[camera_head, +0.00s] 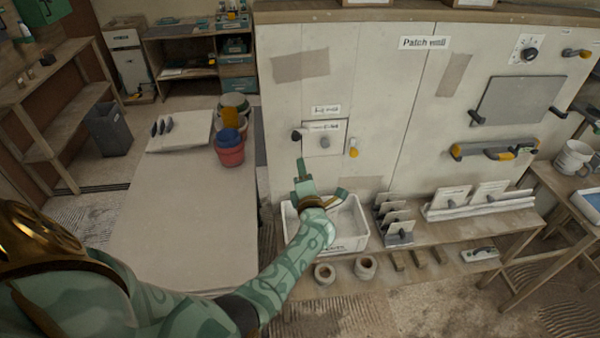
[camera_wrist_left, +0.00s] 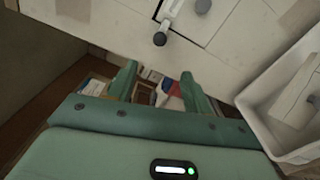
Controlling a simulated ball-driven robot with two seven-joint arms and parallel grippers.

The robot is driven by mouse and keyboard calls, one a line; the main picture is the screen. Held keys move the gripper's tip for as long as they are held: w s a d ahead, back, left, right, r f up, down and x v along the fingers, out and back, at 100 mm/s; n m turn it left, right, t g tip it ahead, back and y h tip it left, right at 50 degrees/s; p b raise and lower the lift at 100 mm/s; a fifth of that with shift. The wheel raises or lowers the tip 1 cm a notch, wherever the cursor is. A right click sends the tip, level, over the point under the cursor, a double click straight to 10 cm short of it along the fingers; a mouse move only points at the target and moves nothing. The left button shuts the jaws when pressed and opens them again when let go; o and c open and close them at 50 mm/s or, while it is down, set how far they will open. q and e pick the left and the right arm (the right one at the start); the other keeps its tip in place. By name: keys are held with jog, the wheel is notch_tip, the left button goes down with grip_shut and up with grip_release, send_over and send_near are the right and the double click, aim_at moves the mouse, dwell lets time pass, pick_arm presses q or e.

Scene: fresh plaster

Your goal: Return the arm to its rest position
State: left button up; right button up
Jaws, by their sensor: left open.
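My left arm (camera_head: 285,270) is green and patterned, and reaches up from the lower left in the head view. My left gripper (camera_head: 322,179) is open and empty, in front of the patch wall (camera_head: 375,100) and above the white bin (camera_head: 352,243). The left wrist view shows its two green fingers (camera_wrist_left: 159,74) spread apart with nothing held between them. The small square hatch (camera_head: 338,132) with its knob is on the wall above the gripper. My right gripper is not in view.
A bench (camera_head: 440,262) below the wall holds the bin, upright plates in a rack (camera_head: 398,228) and a white tray (camera_head: 470,207). A pale table (camera_head: 170,220) at left carries red and blue tubs (camera_head: 229,152). A side table stands at right.

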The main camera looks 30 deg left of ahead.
pick_arm(q)
jog(key=w+d+f+m+t+h+b, duration=0.1)
jog(key=d+f+m+t+h, duration=0.1)
jog(key=d+f+m+h, duration=0.95)
jog(key=s+d+f+m+g+b, duration=0.1)
jog(key=s+f+m+g+b, duration=0.1)
jog(key=s+f+m, duration=0.5)
jog(key=s+d+f+m+g+b, duration=0.1)
jog(key=s+f+m+g+b, duration=0.1)
jog(key=s+f+m, duration=0.55)
jog(key=s+f+m+g+h+b, duration=0.1)
jog(key=s+f+m+g+b, duration=0.4)
jog(key=s+f, duration=1.1)
jog(key=s+a+f+m+g+b, duration=0.1)
jog(key=s+f, duration=0.4)
jog(key=s, duration=0.7)
jog(key=s+a+f+g+b, duration=0.1)
jog(key=s+a+f+g, duration=0.2)
jog(key=s, duration=0.9)
notch_tip(320, 180, down, 2)
jog(key=shift+s+a+f+m+g+y+b, duration=0.2)
jog(key=shift+m+g+y+b, duration=0.2)
jog(key=shift+g, duration=0.5)
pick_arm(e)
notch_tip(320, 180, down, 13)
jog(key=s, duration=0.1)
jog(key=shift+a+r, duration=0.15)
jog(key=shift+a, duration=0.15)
